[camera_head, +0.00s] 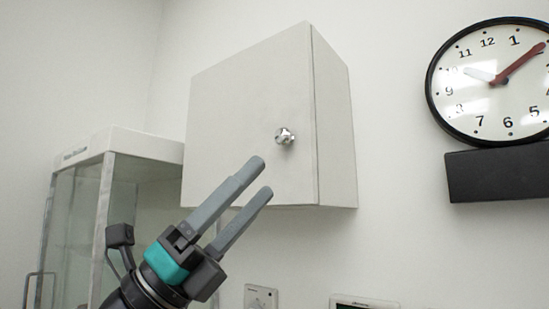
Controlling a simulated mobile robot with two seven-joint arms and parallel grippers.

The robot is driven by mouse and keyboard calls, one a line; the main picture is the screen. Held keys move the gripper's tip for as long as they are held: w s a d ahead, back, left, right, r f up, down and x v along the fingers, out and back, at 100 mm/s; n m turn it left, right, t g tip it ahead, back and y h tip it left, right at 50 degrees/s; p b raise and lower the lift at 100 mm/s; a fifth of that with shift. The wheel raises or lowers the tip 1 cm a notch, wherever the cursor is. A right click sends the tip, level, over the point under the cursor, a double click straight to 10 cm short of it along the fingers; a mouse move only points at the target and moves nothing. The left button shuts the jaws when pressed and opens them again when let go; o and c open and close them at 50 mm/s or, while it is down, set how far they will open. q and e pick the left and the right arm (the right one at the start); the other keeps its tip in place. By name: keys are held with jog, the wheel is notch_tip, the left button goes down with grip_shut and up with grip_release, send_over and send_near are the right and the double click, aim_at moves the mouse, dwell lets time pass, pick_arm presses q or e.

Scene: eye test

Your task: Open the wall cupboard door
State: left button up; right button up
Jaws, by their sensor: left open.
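The white wall cupboard (335,125) hangs on the wall in the middle of the head view. Its door (235,110) faces front-left and looks shut, flush with the cupboard body. A round silver knob (284,136) sits near the door's right edge. My left gripper (263,177) comes up from below, with two long grey fingers pointing up and right. The fingers are open and empty, with their tips below and left of the knob. They overlap the lower part of the door in the picture; I cannot tell the gap in depth. My right gripper is not in view.
A glass-sided cabinet with a white top (140,143) stands at the left. A wall clock (495,85) hangs at the upper right above a black box (500,172). A white wall plate (260,297) and a small device (364,302) are low down.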

pick_arm(q)
jog(key=s+d+r+m+g+y, duration=0.3)
jog(key=d+m+g+y, duration=0.15)
jog(key=m, duration=0.45)
jog(key=n+t+y, duration=0.2)
jog(key=t+y, duration=0.9)
send_near(280, 134)
jog(key=shift+g, duration=0.25)
jog(key=p+x, duration=0.3)
jog(key=x, duration=0.5)
jog(key=shift+w+r, duration=0.15)
jog(key=shift+c, duration=0.3)
grip_shut()
